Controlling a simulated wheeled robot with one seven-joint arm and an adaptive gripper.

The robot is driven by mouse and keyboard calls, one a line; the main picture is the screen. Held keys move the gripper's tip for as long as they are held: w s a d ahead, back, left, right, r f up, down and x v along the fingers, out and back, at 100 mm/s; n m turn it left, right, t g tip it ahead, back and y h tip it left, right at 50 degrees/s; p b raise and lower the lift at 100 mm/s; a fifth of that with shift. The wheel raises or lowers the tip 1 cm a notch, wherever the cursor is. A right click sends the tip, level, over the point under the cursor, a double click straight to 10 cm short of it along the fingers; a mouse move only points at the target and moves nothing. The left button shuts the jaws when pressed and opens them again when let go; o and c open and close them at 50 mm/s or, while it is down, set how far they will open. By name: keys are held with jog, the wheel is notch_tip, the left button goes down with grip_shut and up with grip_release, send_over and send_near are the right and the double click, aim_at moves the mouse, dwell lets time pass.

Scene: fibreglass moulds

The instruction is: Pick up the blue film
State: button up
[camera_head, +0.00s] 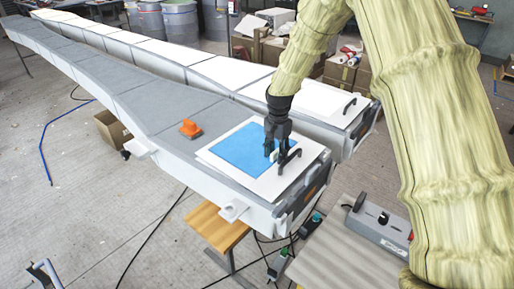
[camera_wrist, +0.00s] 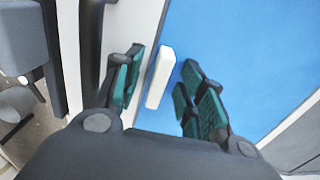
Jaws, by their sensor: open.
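The blue film (camera_head: 240,150) is a flat blue sheet on a white board (camera_head: 212,157) at the near end of the front mould. In the wrist view the film (camera_wrist: 245,60) fills the right side. My gripper (camera_head: 276,148) points down over the film's right part in the head view. In the wrist view my gripper (camera_wrist: 162,76) is open, its green-padded fingers on either side of a small white block (camera_wrist: 160,77). The block lies at the film's edge. I cannot tell whether the fingers touch it. My gripper hides part of the film.
A black handle-like piece (camera_head: 290,158) stands close beside my gripper. An orange object (camera_head: 190,129) sits on the grey mould (camera_head: 150,100) to the left. A second long mould (camera_head: 230,72) runs behind. A wooden stool (camera_head: 215,228) and a grey table (camera_head: 345,258) stand in front.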

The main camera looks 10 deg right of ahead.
jog(key=shift+s+d, duration=0.15)
grip_shut()
jog(key=shift+r, duration=0.1)
